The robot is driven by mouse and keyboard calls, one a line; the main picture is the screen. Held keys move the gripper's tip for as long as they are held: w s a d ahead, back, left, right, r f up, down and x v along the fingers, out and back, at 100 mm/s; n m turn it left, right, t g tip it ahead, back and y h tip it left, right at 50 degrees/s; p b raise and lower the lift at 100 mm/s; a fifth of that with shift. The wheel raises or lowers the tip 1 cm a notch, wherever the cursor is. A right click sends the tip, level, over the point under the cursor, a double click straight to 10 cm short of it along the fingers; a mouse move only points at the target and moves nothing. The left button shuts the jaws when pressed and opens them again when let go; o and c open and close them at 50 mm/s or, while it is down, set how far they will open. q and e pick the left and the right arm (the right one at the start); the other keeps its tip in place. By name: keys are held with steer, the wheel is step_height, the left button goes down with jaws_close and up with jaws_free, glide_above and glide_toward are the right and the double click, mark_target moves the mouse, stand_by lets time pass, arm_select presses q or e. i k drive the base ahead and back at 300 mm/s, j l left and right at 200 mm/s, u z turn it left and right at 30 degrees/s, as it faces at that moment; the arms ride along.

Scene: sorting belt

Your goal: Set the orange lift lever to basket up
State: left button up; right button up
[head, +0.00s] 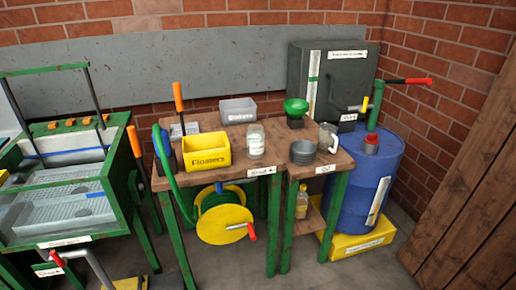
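Two levers with orange grips show in the head view. One orange-gripped lever (134,142) is at the right side of the green-framed machine (122,190), its shaft running down beside the frame; it stands nearly upright, tilted slightly. The other orange-gripped lever (178,98) stands nearly upright at the back left of the wooden table, by a small grey plate. I cannot tell from the labels which is the lift lever. Inside the machine is a mesh basket (60,200) with grey pieces, low behind a clear front. Neither of my grippers is in view.
A wooden table (220,170) holds a yellow "Floaters" bin (206,160), a grey bin (238,108) and a jar (256,148). A blue drum (362,185) stands right. Grey floor shows in front.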

mark_target(131, 130)
steer(key=i+j+z, duration=0.15)
steer(key=j+z, duration=0.25)
steer(key=j, duration=0.6)
steer(key=j+z, duration=0.45)
steer(key=j, duration=0.55)
